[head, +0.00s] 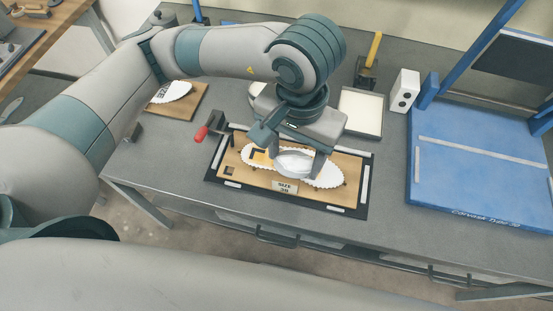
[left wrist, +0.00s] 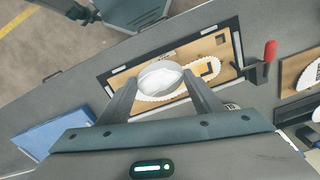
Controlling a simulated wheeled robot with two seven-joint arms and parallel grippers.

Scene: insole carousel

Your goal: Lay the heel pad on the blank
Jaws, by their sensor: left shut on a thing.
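A white insole blank (head: 327,174) with a scalloped edge lies on a wooden board (head: 227,150) marked "SIZE 38", set in a black frame. My left gripper (head: 294,166) is shut on the heel pad (head: 293,163), a white oval cup-like piece. It holds the pad over the middle to right part of the blank. In the left wrist view the pad (left wrist: 161,80) sits between both fingers and covers part of the blank (left wrist: 205,68). I cannot tell whether the pad touches the blank. My right gripper is not in view.
A red-handled clamp (head: 203,133) stands at the board's left edge. Another board (head: 182,107) with a white insole lies farther left. A pale tray (head: 361,112) and a white box (head: 404,91) stand behind. A blue platform (head: 475,180) is at the right.

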